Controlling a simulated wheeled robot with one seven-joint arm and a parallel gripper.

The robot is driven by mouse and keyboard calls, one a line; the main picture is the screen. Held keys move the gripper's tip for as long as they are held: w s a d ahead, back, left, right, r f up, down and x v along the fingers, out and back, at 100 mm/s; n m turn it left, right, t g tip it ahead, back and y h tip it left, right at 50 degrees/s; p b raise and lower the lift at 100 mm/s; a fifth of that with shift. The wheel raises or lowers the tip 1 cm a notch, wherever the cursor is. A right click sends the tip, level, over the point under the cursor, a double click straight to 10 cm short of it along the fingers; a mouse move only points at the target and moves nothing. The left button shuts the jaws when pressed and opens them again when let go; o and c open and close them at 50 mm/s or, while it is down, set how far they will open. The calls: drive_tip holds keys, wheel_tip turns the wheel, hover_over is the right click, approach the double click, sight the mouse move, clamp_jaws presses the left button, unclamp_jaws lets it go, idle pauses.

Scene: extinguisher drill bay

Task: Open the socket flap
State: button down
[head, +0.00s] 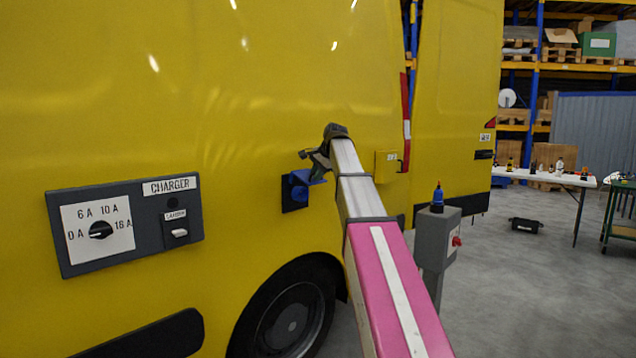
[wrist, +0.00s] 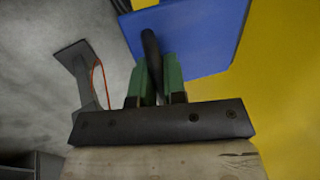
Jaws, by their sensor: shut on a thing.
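The blue socket flap (head: 299,190) is on the yellow van's side, over a dark square plate, right of the charger panel. In the wrist view the flap (wrist: 213,38) is a broad blue panel next to the yellow bodywork. A black tab or handle (wrist: 151,48) stands out in front of it. My gripper (head: 316,168) is at the flap in the head view, partly covering it. In the wrist view the green fingers of my gripper (wrist: 155,82) are shut on the black handle. How far the flap stands from the plate I cannot tell.
The charger panel (head: 125,222) with a dial is at the left on the van (head: 110,100). A small yellow box (head: 387,166) is right of my gripper. A grey post (head: 437,240) with a blue connector (head: 437,197) stands near my arm.

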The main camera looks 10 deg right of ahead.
sight(306, 174)
drive_tip(key=shift+w+a+r, duration=0.1)
drive_tip(key=shift+w+r, duration=0.1)
drive_tip(key=shift+r, duration=0.25)
drive_tip(key=shift+w+a+r, duration=0.2)
drive_tip(key=shift+w+r, duration=0.05)
drive_tip(key=shift+r, duration=0.35)
drive_tip(key=shift+w+a+r, duration=0.25)
drive_tip(key=shift+w+r, duration=0.1)
drive_tip(key=shift+r, duration=0.15)
drive_tip(key=shift+w+a+r, duration=0.25)
drive_tip(key=shift+w+r, duration=0.05)
drive_tip(key=shift+r, duration=0.2)
drive_tip(key=c, duration=1.5)
unclamp_jaws()
drive_tip(key=shift+o, duration=0.2)
drive_tip(key=shift+r, duration=0.15)
drive_tip(key=v, duration=1)
drive_tip(key=shift+r, duration=0.25)
